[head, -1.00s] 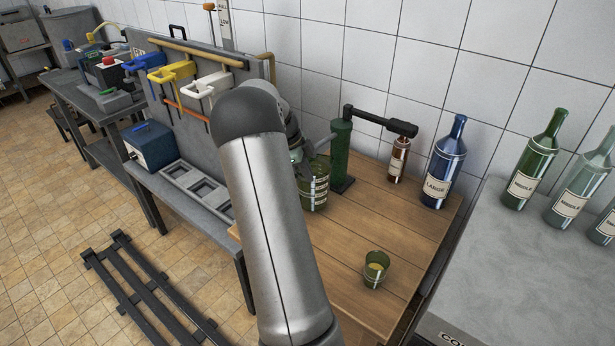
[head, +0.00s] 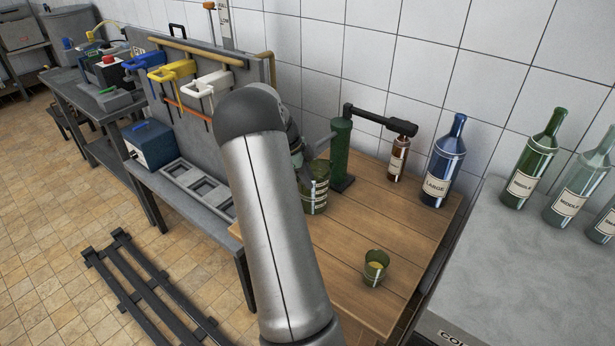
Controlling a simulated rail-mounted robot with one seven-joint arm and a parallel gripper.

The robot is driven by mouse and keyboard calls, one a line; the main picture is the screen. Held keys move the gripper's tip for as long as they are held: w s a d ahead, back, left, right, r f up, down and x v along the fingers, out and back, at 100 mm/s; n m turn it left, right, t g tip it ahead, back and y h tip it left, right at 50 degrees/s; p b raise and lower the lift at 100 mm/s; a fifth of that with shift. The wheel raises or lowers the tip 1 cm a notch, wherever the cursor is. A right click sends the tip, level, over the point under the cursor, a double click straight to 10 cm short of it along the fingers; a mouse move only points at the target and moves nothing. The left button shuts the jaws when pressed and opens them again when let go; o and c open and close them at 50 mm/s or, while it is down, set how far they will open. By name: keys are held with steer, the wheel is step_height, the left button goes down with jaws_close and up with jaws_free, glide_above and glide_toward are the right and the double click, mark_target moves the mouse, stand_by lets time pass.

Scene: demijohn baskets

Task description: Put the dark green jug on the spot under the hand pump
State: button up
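The dark green jug (head: 317,190), with pale bands, stands on the wooden table just right of my forearm, which covers its left side. The green hand pump (head: 341,155) stands behind it to the right, on a dark base, with a black arm reaching right. My gripper (head: 304,153) is at the top of the jug, mostly hidden behind my own arm. I cannot tell whether its fingers are open or touch the jug. The spot under the pump cannot be made out.
A small green cup (head: 375,267) stands near the table's front. A brown bottle (head: 398,160) and a blue bottle (head: 442,165) stand at the back right. Green bottles (head: 532,165) stand on the grey counter. The table's middle right is clear.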

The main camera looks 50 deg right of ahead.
steer(key=b+v, duration=0.1)
steer(key=v, duration=1.1)
steer(key=a+r+n+t+y, duration=0.1)
steer(key=a+n+t, duration=0.1)
steer(key=a+n, duration=0.8)
steer(key=s+a+n+y, duration=0.1)
steer(key=s+a+n, duration=0.2)
steer(key=a, duration=0.6)
steer(key=s+a+n, duration=0.3)
steer(key=a, duration=0.5)
steer(key=s+a+f+n+t+y, duration=0.1)
steer(key=s+a+f+n, duration=0.3)
steer(key=s+a+n, duration=0.9)
steer(key=shift+s+a+n+t, duration=0.4)
steer(key=shift+s, duration=0.45)
steer(key=shift+f, duration=0.1)
